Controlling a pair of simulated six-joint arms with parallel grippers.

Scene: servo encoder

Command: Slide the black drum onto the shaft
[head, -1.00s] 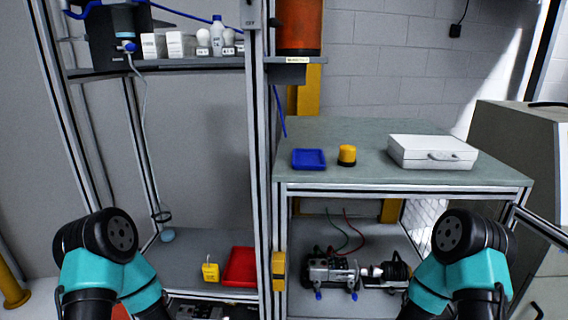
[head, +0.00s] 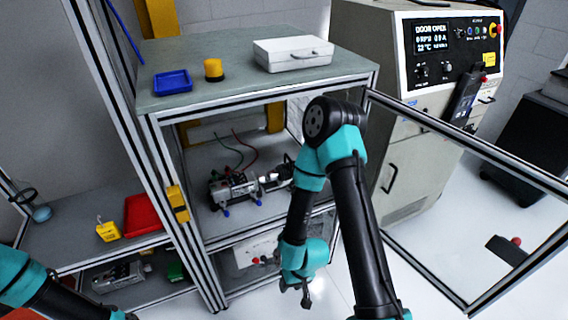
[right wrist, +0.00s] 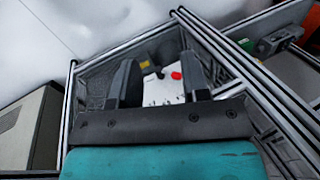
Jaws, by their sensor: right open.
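A metal motor assembly (head: 233,188) sits inside the frame on the middle shelf, with a light shaft part (head: 268,180) reaching right from it. A dark part (head: 287,170), which may be the black drum, is at the right end of this assembly, partly hidden by my right arm. I cannot tell whether it is on the shaft. My right gripper (head: 304,291) hangs below and right of the assembly, outside the frame, apart from it. In the right wrist view its two fingers (right wrist: 160,84) are apart with nothing between them. My left gripper is out of view.
A transparent door (head: 470,200) in a metal frame stands open on the right. A blue tray (head: 173,82), yellow-topped cylinder (head: 214,70) and white case (head: 293,54) are on the top. A white box with a red knob (right wrist: 166,88) shows beyond the fingers. A red bin (head: 143,214) is left.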

